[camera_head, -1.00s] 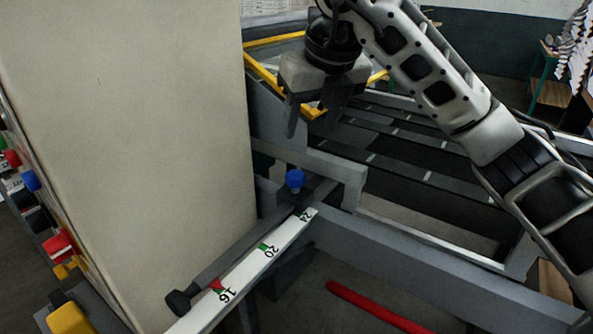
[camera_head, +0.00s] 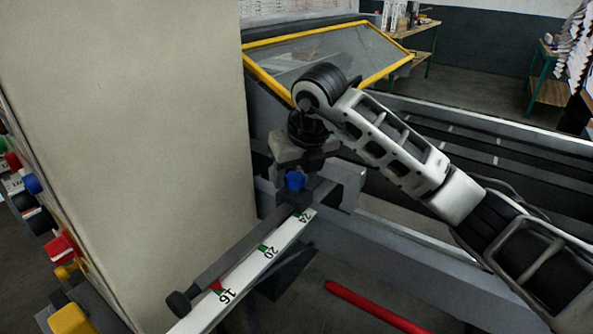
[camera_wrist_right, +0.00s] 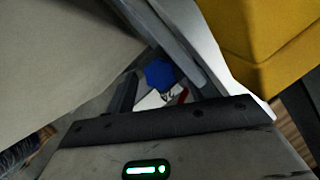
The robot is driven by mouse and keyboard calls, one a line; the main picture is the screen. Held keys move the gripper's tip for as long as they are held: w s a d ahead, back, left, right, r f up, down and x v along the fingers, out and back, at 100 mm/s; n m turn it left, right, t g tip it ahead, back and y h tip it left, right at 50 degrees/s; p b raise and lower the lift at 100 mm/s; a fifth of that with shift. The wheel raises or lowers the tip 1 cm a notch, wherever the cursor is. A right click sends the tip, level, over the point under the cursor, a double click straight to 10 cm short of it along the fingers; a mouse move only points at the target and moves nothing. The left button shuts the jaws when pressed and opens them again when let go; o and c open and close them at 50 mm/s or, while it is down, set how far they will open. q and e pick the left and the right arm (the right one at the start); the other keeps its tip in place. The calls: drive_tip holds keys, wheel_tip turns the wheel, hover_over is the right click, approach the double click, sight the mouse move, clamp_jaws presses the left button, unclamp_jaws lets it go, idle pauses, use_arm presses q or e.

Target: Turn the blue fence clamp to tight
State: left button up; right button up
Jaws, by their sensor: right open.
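The blue fence clamp (camera_head: 295,181) is a small lobed knob at the far end of the fence rail, beside the 24 mark of the white scale (camera_head: 264,252). In the right wrist view the blue clamp (camera_wrist_right: 160,73) shows ahead of the gripper body. My right gripper (camera_head: 298,172) is open and points down at the clamp, with its fingers around or just behind it; I cannot tell whether they touch it. One dark finger shows left of the clamp in the wrist view. My left gripper is not in view.
A large beige panel (camera_head: 130,130) stands close on the left. A yellow-framed clear guard (camera_head: 320,55) is behind my right gripper. A red bar (camera_head: 375,307) lies low at the front. Coloured knobs and buttons (camera_head: 60,247) line the left side. A yellow block (camera_wrist_right: 265,40) shows in the wrist view.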

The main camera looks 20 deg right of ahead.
drive_tip(key=c, duration=1)
drive_tip(key=shift+o, duration=0.2)
